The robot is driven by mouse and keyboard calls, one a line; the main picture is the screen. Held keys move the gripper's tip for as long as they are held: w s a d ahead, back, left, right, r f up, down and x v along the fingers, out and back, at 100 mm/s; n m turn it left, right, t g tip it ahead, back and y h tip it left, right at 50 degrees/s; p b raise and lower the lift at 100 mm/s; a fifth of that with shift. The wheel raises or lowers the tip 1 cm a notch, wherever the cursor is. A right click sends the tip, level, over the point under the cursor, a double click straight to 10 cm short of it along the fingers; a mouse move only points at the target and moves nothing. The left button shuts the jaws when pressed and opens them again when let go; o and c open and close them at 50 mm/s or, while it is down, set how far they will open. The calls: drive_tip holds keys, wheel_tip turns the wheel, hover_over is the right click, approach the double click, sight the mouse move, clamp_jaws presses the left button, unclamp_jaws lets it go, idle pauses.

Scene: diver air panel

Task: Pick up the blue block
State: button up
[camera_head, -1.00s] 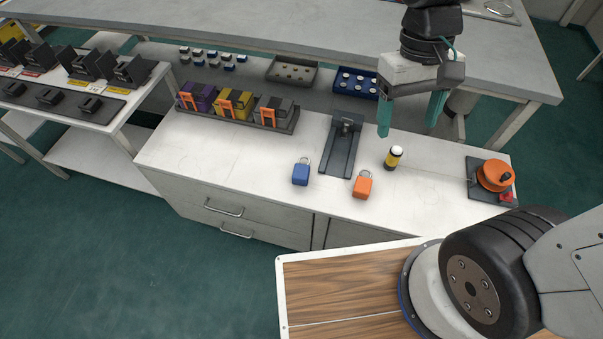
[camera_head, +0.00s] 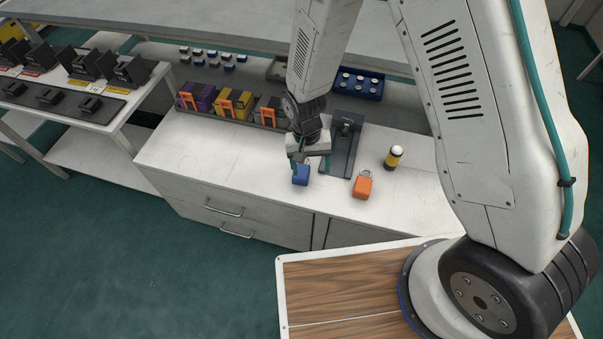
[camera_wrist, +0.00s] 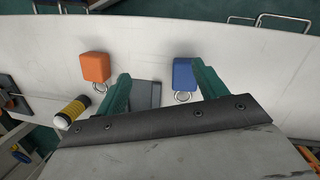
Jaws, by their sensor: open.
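The blue block (camera_head: 300,175) is a padlock-shaped block with a metal shackle, lying on the white counter near its front edge. It also shows in the wrist view (camera_wrist: 184,73), beside the right-hand finger. My gripper (camera_head: 311,166) is open and empty, with two teal fingers pointing down above the counter close to the block. In the head view the left finger overlaps the block's top and hides its shackle. In the wrist view the gripper (camera_wrist: 160,86) is off-centre from the block. I cannot tell whether a finger touches it.
An orange padlock-shaped block (camera_head: 362,187) lies to the right of the blue one. A dark upright fixture (camera_head: 343,152) stands behind them, and a yellow-black cylinder (camera_head: 393,158) farther right. A rack of coloured boxes (camera_head: 236,108) is behind. Counter to the left is clear.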

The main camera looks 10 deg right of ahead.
drive_tip(key=m+t+y, duration=0.1)
drive_tip(key=m+t, duration=0.1)
hover_over(301, 170)
drive_tip(key=shift+s+f, duration=0.35)
drive_tip(key=shift+f, duration=0.1)
drive_tip(key=shift+w+a+f, duration=0.1)
drive_tip(key=shift+w+f, duration=0.05)
drive_tip(key=shift+w, duration=0.1)
wheel_tip(301, 170, down, 8)
drive_tip(key=shift+r, duration=0.2)
drive_tip(key=shift+c, duration=0.3)
clamp_jaws()
